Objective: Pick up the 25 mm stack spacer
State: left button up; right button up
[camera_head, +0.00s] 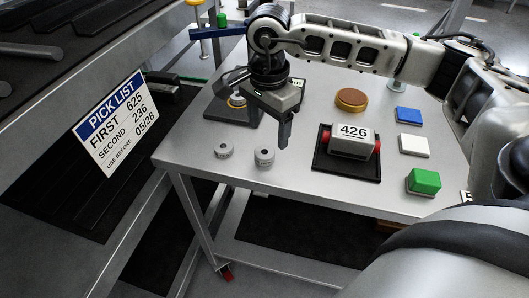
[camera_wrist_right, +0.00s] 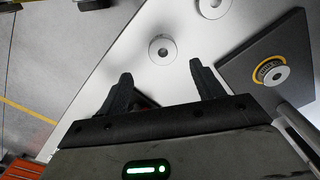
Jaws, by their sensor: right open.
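Two grey ring-shaped spacers stand near the front left of the table, a left spacer (camera_head: 224,151) and a right spacer (camera_head: 264,157). The right one looks slightly taller; I cannot read a size on either. In the right wrist view, one spacer (camera_wrist_right: 162,50) lies whole beyond the fingertips, roughly centred between them. The other spacer (camera_wrist_right: 214,5) is cut by the top edge. My right gripper (camera_head: 259,107) is open and empty above the table, behind the spacers; its fingers also show in the wrist view (camera_wrist_right: 161,73). My left gripper is not in view.
A dark pad (camera_head: 218,112) holds a yellow-ringed part partly behind my gripper. A black tray (camera_head: 328,165) carries a box marked 426 (camera_head: 350,143). A brown disc (camera_head: 351,100) and blue, white and green blocks sit to the right. A pick-list sign (camera_head: 112,122) stands left.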

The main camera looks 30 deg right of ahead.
aim_at(265, 151)
jog(key=shift+w+a+f+p, duration=0.15)
jog(key=shift+f+p, duration=0.2)
jog(key=shift+f, duration=1.35)
jog(key=shift+w+a+f+p, duration=0.15)
jog(key=shift+f+p, duration=0.15)
jog(key=shift+f, duration=1.35)
jog(key=c, duration=1.3)
